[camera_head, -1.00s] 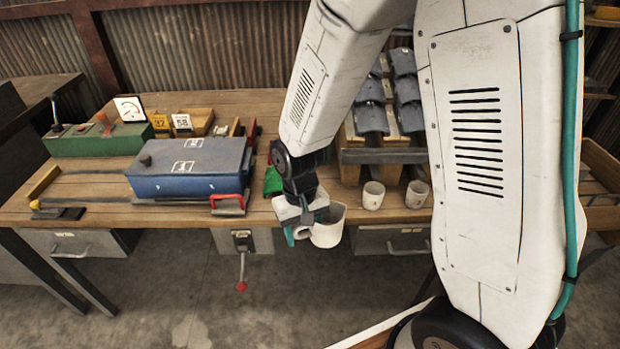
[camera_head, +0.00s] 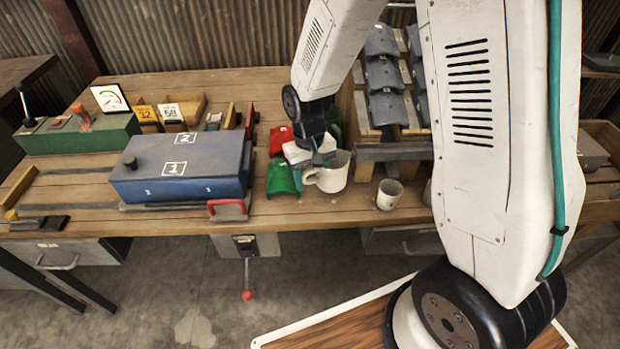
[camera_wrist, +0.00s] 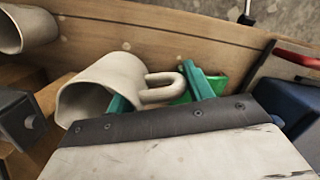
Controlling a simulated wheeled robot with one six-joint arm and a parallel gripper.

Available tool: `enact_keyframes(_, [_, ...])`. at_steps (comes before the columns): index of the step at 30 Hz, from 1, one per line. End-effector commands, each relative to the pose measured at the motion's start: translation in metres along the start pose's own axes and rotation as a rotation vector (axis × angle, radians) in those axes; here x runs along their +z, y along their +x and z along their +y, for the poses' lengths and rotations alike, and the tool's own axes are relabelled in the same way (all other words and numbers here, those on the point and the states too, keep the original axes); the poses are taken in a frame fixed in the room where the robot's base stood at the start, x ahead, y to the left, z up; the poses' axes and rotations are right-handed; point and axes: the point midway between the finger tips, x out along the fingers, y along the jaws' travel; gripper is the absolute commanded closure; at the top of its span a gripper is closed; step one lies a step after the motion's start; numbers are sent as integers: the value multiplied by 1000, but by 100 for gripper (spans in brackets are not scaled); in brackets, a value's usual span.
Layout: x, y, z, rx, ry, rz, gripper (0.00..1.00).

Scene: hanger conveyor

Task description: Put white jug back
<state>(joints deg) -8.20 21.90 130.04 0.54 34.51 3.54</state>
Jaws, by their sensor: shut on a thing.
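The white jug (camera_head: 335,177) is at the wooden table in the head view, roughly upright, with its handle toward the left. It also shows in the wrist view (camera_wrist: 98,85), with its mouth facing the lower left. My gripper (camera_head: 312,172) is shut on the jug's handle, with the teal fingers on either side of it in the wrist view (camera_wrist: 160,92). I cannot tell whether the jug's base touches the table.
A white cup (camera_head: 389,195) stands to the right of the jug. Green (camera_head: 284,178) and red (camera_head: 281,139) curved pieces lie left of the gripper. A blue box (camera_head: 178,170) stands farther left. A rack with grey curved pieces (camera_head: 385,75) stands behind.

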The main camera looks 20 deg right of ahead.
Motion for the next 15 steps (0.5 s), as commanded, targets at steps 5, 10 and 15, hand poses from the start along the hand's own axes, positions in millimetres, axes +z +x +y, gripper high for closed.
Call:
enact_keyframes(5, [-1, 18, -4, 1, -6, -4, 86])
enact_keyframes(10, [-4, 35, -5, 1, -7, -1, 86])
enact_keyframes(15, [-4, 34, -4, 1, -6, 1, 86])
